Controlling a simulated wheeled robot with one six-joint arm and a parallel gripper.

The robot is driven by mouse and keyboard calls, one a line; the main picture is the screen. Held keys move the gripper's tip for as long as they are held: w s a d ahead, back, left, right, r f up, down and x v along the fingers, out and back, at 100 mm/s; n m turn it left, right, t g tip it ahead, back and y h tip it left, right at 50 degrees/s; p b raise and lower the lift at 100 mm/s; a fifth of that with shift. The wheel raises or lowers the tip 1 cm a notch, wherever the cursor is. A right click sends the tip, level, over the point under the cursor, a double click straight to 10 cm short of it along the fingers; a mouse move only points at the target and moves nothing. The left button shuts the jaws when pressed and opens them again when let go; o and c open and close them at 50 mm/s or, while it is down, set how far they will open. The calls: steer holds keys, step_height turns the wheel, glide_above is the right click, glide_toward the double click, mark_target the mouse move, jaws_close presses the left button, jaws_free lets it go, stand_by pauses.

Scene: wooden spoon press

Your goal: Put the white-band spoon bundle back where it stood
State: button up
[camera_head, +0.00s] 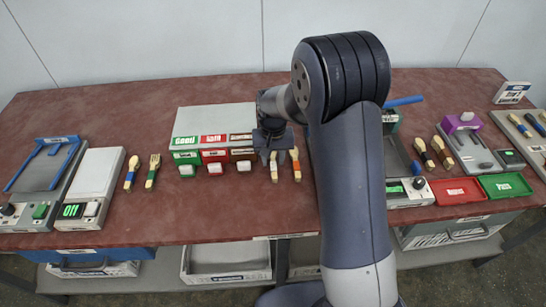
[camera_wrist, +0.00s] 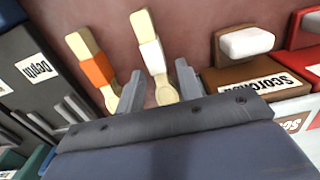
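The white-band spoon bundle (camera_head: 274,167) is pale wood with a white wrap and lies on the red-brown table. In the wrist view the white-band bundle (camera_wrist: 150,54) has its handle end pointing up the picture and its rounded end between my fingers. My gripper (camera_wrist: 160,86) is open, with a finger on each side of that end and a gap visible on both sides. In the head view my gripper (camera_head: 274,152) is over the table at the bundle's far end. Whether the bundle touches a finger cannot be seen.
An orange-band bundle (camera_head: 296,166) lies close beside it and also shows in the wrist view (camera_wrist: 95,70). A brown "Scorched" unit (camera_wrist: 240,78) with a white button stands on the other side. A grey device labelled "Depth" (camera_wrist: 40,70) is at left in the wrist view.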

mark_target(273, 160)
step_height(273, 160, up, 12)
steer(key=shift+r, duration=0.2)
